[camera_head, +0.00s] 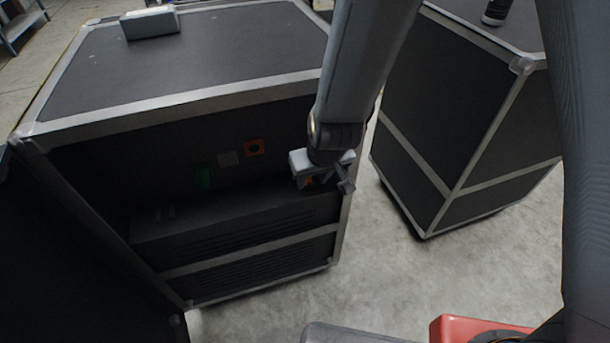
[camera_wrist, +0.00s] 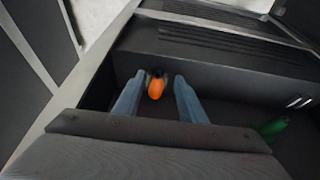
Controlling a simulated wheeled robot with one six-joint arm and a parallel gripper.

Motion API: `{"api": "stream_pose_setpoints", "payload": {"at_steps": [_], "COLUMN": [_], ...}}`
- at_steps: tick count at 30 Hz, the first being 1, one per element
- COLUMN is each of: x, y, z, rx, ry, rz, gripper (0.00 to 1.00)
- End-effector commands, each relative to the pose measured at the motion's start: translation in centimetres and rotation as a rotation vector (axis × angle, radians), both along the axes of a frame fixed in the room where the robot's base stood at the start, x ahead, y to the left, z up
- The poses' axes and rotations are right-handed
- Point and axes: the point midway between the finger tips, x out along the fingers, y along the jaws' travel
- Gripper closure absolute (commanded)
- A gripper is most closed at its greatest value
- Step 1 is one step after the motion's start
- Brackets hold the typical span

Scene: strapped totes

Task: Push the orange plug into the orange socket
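The orange socket (camera_head: 254,147) is a square orange plate with a dark centre on the back panel inside the open case. The orange plug (camera_wrist: 156,87) shows in the wrist view between the tips of my gripper (camera_wrist: 160,80), with a gap on either side of it. Its dark end points away from the wrist camera. In the head view my gripper (camera_head: 322,182) is at the right end of the case opening, right of and lower than the socket. A bit of orange (camera_head: 309,182) shows by its fingers, mostly hidden. My gripper is open.
A grey plate (camera_head: 228,159) and a green item (camera_head: 203,178) are left of the orange socket; green also shows in the wrist view (camera_wrist: 273,127). A dark vented unit (camera_head: 235,222) fills the lower case. The case's right frame is close to my gripper. Another case (camera_head: 455,120) stands right.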

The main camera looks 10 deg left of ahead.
Motion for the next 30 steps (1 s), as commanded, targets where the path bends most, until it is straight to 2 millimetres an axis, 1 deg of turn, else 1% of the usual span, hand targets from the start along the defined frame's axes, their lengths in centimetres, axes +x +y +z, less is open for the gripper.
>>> {"api": "stream_pose_setpoints", "payload": {"at_steps": [1,7,10,18,19,25,26,30], "x": [0.4,1.4,1.6,1.6,1.6,1.6,1.6,1.6], "y": [0.1,0.6,0.7,0.7,0.7,0.7,0.7,0.7], "z": [-0.9,-3.4,-3.8,-3.7,-3.7,-3.7,-3.7,-3.7], "rx": [0.0,-0.001,0.0,0.0,0.0,0.0,0.0,0.0], "ry": [0.001,0.002,0.0,0.0,0.0,0.0,0.0,0.0], "rz": [-0.001,0.0,-0.001,-0.001,-0.001,-0.001,-0.001,-0.001], "gripper": [0.63,0.63,0.63,0.63,0.64,0.98,1.0,1.0]}}
